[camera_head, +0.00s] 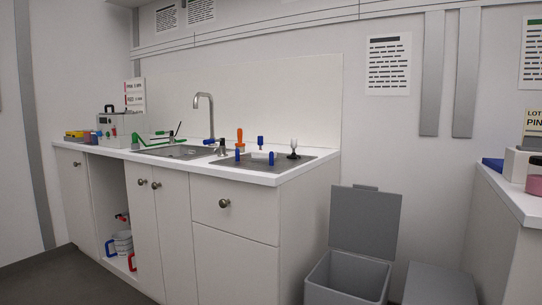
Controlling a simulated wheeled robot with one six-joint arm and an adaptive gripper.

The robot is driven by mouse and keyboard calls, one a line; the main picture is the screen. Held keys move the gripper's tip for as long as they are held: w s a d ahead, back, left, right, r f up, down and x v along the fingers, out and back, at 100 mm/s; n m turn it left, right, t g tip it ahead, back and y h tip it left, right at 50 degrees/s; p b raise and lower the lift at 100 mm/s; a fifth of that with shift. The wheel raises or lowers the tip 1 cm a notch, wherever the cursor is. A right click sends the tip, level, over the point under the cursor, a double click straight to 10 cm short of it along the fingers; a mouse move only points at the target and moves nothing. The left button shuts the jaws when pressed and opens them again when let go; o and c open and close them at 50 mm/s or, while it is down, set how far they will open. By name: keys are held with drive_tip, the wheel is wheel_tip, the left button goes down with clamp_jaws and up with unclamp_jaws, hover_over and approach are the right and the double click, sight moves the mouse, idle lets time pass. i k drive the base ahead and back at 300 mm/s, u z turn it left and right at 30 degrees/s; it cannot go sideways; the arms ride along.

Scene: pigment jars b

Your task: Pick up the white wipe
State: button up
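I cannot make out a white wipe anywhere in this view. My gripper is not in view. A white countertop (262,180) with two sink areas runs along the wall, and small items stand on it. A small white-topped item with a dark base (293,148) stands at the right sink area, but it is too small to identify. The inside of the grey bin (345,278) is mostly hidden.
The bin's lid (365,221) stands open. A grey box (438,285) is beside it. Another counter (512,195) with jars is at the right edge. An open cabinet bay holds a white bucket (122,242). Dark floor (62,275) shows at lower left.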

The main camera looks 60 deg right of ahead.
sight(259, 155)
drive_tip(key=z, duration=0.85)
drive_tip(key=i, duration=0.95)
drive_tip(key=z, duration=1)
